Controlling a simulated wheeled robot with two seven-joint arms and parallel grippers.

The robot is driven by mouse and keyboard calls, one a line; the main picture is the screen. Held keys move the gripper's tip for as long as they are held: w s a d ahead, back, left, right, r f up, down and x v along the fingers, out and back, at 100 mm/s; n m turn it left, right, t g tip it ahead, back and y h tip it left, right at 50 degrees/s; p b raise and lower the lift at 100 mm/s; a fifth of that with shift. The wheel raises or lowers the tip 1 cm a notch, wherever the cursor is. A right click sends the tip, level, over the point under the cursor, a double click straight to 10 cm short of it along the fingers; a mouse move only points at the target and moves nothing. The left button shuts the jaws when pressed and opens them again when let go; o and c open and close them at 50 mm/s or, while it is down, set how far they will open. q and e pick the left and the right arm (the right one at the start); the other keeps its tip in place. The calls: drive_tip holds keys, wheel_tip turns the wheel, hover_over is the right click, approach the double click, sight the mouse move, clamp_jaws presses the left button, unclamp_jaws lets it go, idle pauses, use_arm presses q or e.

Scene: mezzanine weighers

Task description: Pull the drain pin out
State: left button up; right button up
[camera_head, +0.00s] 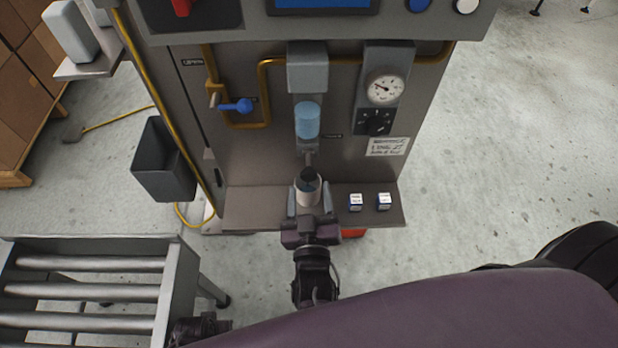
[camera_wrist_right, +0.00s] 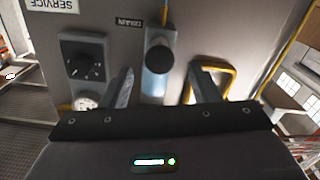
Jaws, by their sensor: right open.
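The drain pin shows as a dark round knob (camera_head: 308,174) below the clear blue bowl (camera_head: 307,120) on the panel front. In the right wrist view, which is upside down, the knob (camera_wrist_right: 158,59) appears between my two fingers in front of the blue bowl (camera_wrist_right: 156,86), near the DRAIN label (camera_wrist_right: 128,22). My right gripper (camera_head: 307,197) is open, with a finger on each side and visible gaps to the knob.
A ledge (camera_head: 250,207) runs under the panel, with two small white-and-blue blocks (camera_head: 356,202) to the right of my gripper. A pressure gauge (camera_head: 384,89) and a blue-handled valve (camera_head: 240,105) flank the bowl. A roller conveyor (camera_head: 90,264) stands at lower left.

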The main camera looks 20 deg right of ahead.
use_arm(q)
drive_tip(key=shift+w+f, duration=0.1)
drive_tip(key=shift+w, duration=0.25)
use_arm(e)
drive_tip(key=v, duration=0.2)
drive_tip(key=shift+s+a, duration=0.1)
drive_tip(key=shift+s, duration=0.3)
